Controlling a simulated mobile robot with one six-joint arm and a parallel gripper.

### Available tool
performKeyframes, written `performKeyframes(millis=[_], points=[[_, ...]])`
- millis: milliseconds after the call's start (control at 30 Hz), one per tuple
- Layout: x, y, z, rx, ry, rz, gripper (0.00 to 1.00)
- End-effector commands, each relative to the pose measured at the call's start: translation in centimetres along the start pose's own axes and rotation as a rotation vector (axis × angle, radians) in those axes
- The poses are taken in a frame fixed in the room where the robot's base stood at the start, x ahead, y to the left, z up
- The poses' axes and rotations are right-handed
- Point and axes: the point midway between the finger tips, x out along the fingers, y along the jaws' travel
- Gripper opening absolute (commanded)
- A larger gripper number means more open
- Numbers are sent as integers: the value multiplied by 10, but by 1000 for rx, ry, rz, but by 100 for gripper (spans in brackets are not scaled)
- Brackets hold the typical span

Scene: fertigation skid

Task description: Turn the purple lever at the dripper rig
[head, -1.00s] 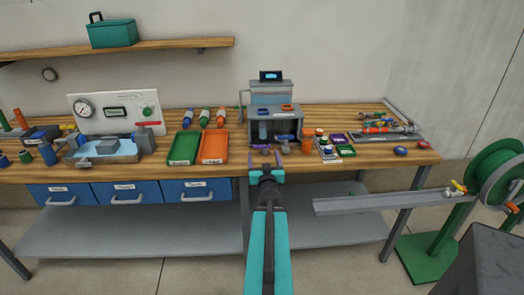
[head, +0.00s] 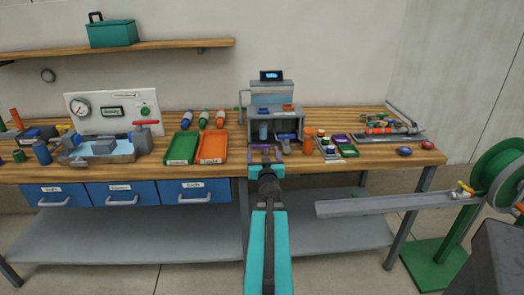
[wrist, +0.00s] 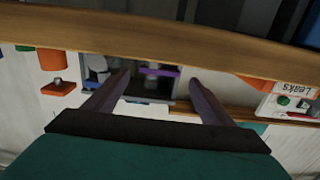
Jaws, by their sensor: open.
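A purple lever (wrist: 163,71) shows in the wrist view as a short bar in front of a grey open-fronted rig (wrist: 135,80). I take this rig to be the dripper rig. In the head view the rig (head: 288,110) stands at the back of the bench, below a small display. There I cannot pick out the lever, as my gripper covers that spot. My gripper (head: 265,152) is at the bench's front edge, before the rig. In the wrist view its two fingers (wrist: 158,77) are apart and empty, with the lever seen beyond, between their tips. I see no contact.
The wooden bench edge (wrist: 100,30) crosses the wrist view close to the fingers. Green (head: 182,148) and orange (head: 213,148) trays lie left of the rig. An orange cup (head: 309,142) and small boxes stand right. A grey rail (head: 390,203) and green reel (head: 500,175) are at the right.

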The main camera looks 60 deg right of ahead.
Motion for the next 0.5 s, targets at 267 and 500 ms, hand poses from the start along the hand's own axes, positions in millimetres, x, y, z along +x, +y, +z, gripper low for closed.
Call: performKeyframes(millis=[267, 500], points=[[13, 2, -1, 1, 3, 6, 77], [33, 2, -1, 1, 3, 6, 77]])
